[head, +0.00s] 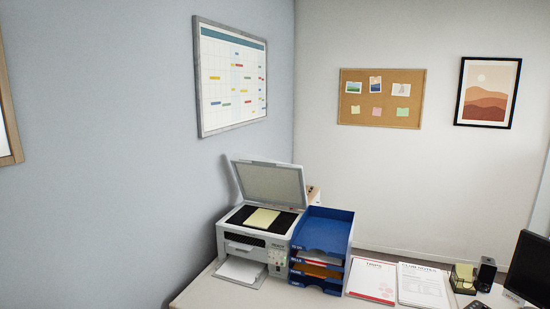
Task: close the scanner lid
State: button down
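The scanner (262,248) is a light grey printer-scanner on the desk against the blue-grey wall. Its scanner lid (272,184) stands raised, tilted back from the rear edge of the body. A pale yellow sheet (262,219) lies on the dark scan bed, under the raised lid. White paper lies in the output tray at the scanner's front. My gripper is not in view.
A blue stacked letter tray (325,229) stands close against the scanner's right side. Printed papers (372,278) lie right of it on the desk (207,291). A note holder (464,275), a speaker (486,272) and a monitor (533,268) are at the far right.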

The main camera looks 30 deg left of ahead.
aim_at(260, 180)
jog(key=u, duration=0.05)
jog(key=i, duration=0.75)
jog(key=u, duration=0.6)
jog(key=i, duration=0.55)
jog(key=u, duration=0.85)
jog(key=i, duration=0.6)
jog(key=u, duration=0.4)
jog(key=k, duration=0.9)
jog(key=u, duration=0.2)
jog(key=i, duration=0.25)
jog(key=z, duration=0.1)
